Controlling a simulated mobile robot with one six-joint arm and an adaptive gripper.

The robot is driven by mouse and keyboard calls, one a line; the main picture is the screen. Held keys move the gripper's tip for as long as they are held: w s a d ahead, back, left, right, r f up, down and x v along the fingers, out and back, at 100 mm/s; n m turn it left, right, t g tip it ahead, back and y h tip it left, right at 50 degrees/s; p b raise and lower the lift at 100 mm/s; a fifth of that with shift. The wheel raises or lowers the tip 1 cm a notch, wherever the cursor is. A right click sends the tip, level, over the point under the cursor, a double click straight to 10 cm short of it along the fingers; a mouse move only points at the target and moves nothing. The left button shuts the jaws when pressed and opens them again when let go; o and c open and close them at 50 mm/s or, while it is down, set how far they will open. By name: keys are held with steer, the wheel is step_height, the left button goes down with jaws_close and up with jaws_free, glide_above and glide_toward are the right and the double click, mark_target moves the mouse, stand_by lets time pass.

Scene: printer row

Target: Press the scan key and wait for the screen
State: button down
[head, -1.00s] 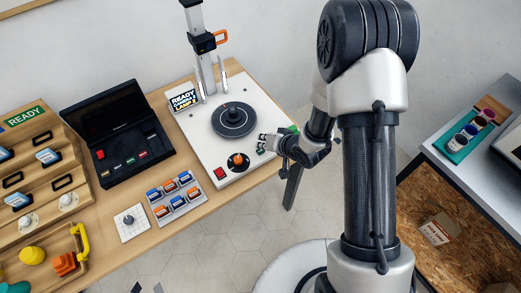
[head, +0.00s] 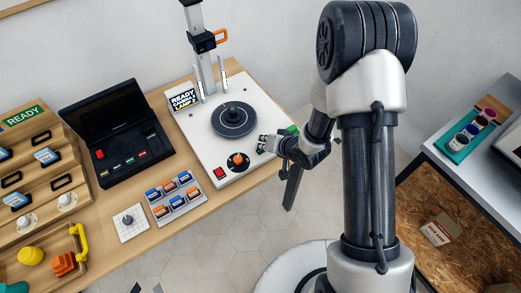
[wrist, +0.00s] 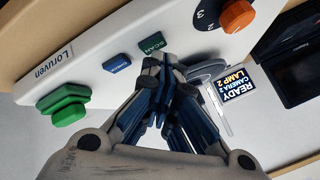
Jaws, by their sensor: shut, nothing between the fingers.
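The scanner is a white copy stand (head: 205,140) with a dark round plate and a column. In the wrist view, the green scan key (wrist: 152,43) is on its white front edge, beside a blue key (wrist: 117,63). The small screen (wrist: 237,92) reads READY, CAMERA 2, LAMP 2; it also shows in the head view (head: 183,100). My gripper (wrist: 160,68) is shut and empty, its fingertips close to the scan key. I cannot tell whether they touch it. In the head view my gripper (head: 266,143) is at the stand's right front edge.
An orange dial (wrist: 238,15) and a green knob (wrist: 65,105) flank the keys. A red switch (head: 220,173) is on the stand's front. A black open case (head: 120,140) and a block of blue and orange switches (head: 175,197) are to the left. Floor is clear in front.

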steer(key=shift+f+b, duration=0.3)
steer(key=shift+f, duration=0.1)
stand_by(0.4)
steer(key=shift+r, duration=0.15)
steer(key=shift+r+p, duration=0.7)
steer(key=shift+p, duration=0.05)
step_height(320, 180, up, 5)
steer(key=p, duration=0.4)
stand_by(0.3)
stand_by(0.6)
